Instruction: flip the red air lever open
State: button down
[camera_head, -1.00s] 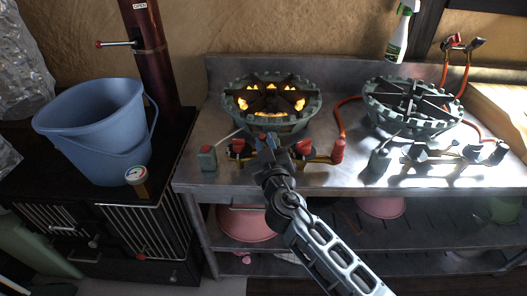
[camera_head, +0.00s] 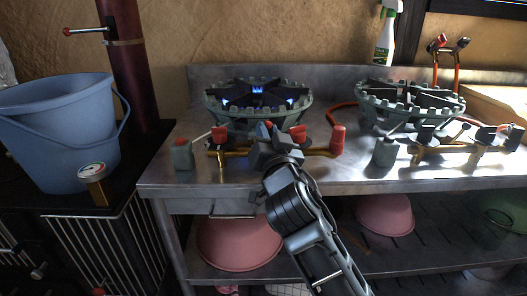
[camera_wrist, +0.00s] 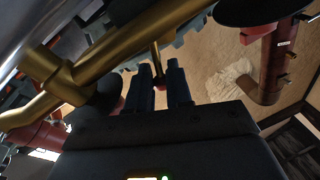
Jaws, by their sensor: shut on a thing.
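The left burner (camera_head: 258,101) stands on the steel counter and shows small blue flames. Brass gas piping with red knobs runs along its front: one knob (camera_head: 219,134) is left of my gripper and another (camera_head: 298,132) right of it. My gripper (camera_head: 267,132) is at the front middle of this burner, between those knobs. In the wrist view its two dark fingers (camera_wrist: 159,75) are closed around the end of a thin brass stem with a red tip, the red air lever (camera_wrist: 158,83). The fingers hide part of the lever, and its exact angle is hard to tell.
A second, unlit burner (camera_head: 410,101) with its own piping stands to the right. A red-capped fitting (camera_head: 338,137) and a grey-green box (camera_head: 183,154) flank the left burner's front. A pink basin (camera_head: 238,245) is below.

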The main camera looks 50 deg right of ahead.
jog(key=shift+s+f+m+b, duration=0.15)
jog(key=shift+f+m+b, duration=0.1)
jog(key=shift+m+b, duration=0.5)
jog(key=shift+d+r+b, duration=0.1)
jog(key=shift+b, duration=0.2)
jog(key=c, duration=1.3)
grip_release()
jog(key=shift+r+p, duration=0.15)
jog(key=shift+p, duration=0.15)
